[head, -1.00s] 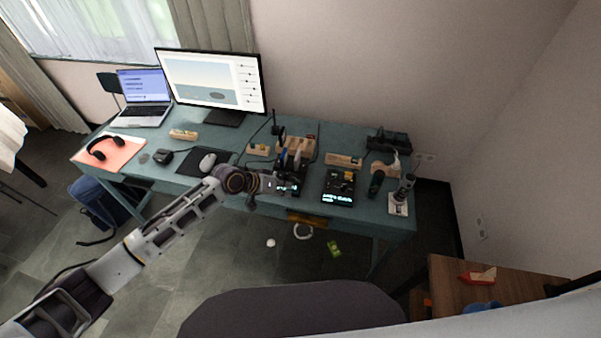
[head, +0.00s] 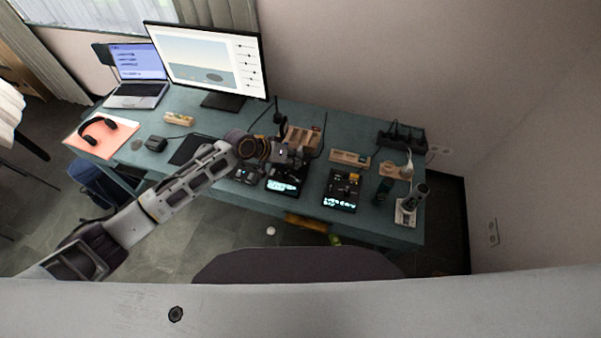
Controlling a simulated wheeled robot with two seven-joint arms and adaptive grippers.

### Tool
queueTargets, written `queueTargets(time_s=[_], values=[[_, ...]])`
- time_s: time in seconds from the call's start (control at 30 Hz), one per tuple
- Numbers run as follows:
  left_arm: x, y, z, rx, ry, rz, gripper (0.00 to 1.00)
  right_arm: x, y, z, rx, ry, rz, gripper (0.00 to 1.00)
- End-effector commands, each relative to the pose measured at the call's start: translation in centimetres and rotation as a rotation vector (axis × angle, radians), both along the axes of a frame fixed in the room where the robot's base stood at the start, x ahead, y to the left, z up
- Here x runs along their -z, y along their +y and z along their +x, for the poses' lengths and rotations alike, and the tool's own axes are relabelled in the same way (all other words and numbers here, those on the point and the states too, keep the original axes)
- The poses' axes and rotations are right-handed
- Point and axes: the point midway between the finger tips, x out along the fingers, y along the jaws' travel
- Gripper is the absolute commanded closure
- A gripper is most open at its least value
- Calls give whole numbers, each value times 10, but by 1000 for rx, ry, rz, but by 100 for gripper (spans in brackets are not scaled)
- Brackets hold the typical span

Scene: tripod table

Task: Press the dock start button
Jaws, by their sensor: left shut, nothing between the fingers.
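Two black devices with lit displays sit on the teal desk (head: 225,110). One device (head: 284,186) is just below my left gripper in the picture, and the other device (head: 342,190) is to its right. I cannot tell which is the dock, and no start button can be made out at this size. My left gripper (head: 295,157) is shut and empty, at the upper part of the left device. I cannot tell whether it touches anything. My right gripper is not in view.
A wooden organizer (head: 303,138) stands behind the gripper. A wooden block (head: 350,158), a dark green tool (head: 384,190) and a grey device on a white base (head: 408,210) are to the right. The monitor (head: 207,62), laptop (head: 138,75) and headphones (head: 98,129) are at left.

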Motion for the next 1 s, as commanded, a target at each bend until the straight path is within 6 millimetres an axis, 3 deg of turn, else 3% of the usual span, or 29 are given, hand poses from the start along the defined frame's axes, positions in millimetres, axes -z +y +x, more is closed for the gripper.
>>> queueTargets(time_s=[0.63, 1.0], values=[[1, 0, 0, 0, 0, 0, 100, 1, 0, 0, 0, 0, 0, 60], [18, 0, 0, -1, 1, 0, 100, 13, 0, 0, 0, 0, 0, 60]])
